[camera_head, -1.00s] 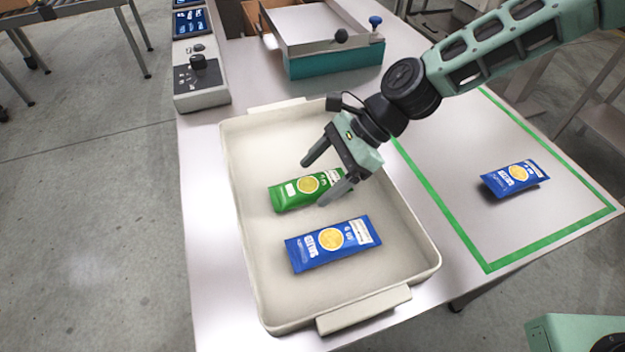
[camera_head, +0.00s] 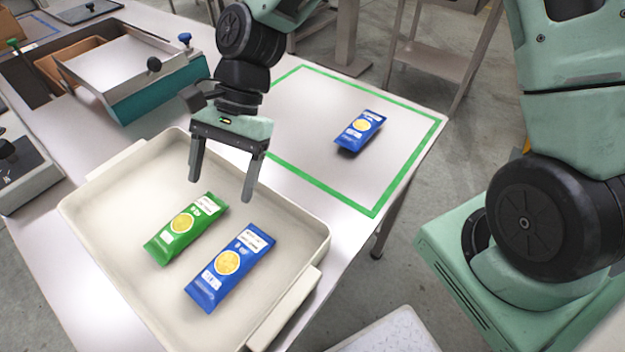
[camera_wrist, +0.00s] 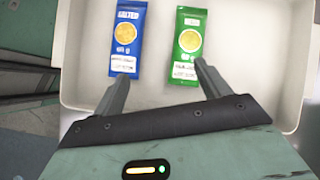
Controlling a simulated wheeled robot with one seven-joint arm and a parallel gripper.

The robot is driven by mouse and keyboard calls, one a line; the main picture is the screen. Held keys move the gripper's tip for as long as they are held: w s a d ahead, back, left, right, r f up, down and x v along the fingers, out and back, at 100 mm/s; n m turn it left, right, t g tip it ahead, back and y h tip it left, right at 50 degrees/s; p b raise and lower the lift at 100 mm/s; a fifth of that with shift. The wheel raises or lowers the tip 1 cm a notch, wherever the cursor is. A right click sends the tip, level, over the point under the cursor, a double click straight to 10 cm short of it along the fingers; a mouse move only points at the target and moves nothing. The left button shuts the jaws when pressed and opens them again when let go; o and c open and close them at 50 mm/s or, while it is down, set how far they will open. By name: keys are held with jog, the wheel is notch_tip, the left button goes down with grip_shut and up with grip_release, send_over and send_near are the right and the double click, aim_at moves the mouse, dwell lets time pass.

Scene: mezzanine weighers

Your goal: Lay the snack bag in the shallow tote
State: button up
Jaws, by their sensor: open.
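The shallow tote (camera_head: 120,190) is a cream tray with end handles on the table. Inside it lie a green snack bag (camera_head: 186,228) and a blue snack bag (camera_head: 230,268), side by side and apart. Another blue snack bag (camera_head: 360,131) lies inside the green taped outline at the right. My gripper (camera_head: 219,190) is open and empty above the tote, fingers pointing down. In the wrist view my gripper (camera_wrist: 162,80) has its fingertips near the lower ends of the blue bag (camera_wrist: 128,35) and green bag (camera_wrist: 188,45); contact cannot be told.
Green tape (camera_head: 300,188) marks an area on the table holding only the one blue bag. A teal-sided box with a metal top (camera_head: 135,75) stands behind the tote. A grey control box (camera_head: 25,170) stands at the left.

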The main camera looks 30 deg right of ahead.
jog(key=s+d+r+n+t+h, duration=0.4)
jog(key=s+d+n, duration=0.6)
jog(key=s+n, duration=0.3)
notch_tip(320, 180, up, 2)
jog(key=n+h, duration=0.1)
jog(key=n, duration=0.2)
jog(key=shift+s+d, duration=0.2)
jog(key=shift+s, duration=0.2)
jog(key=shift+r, duration=0.25)
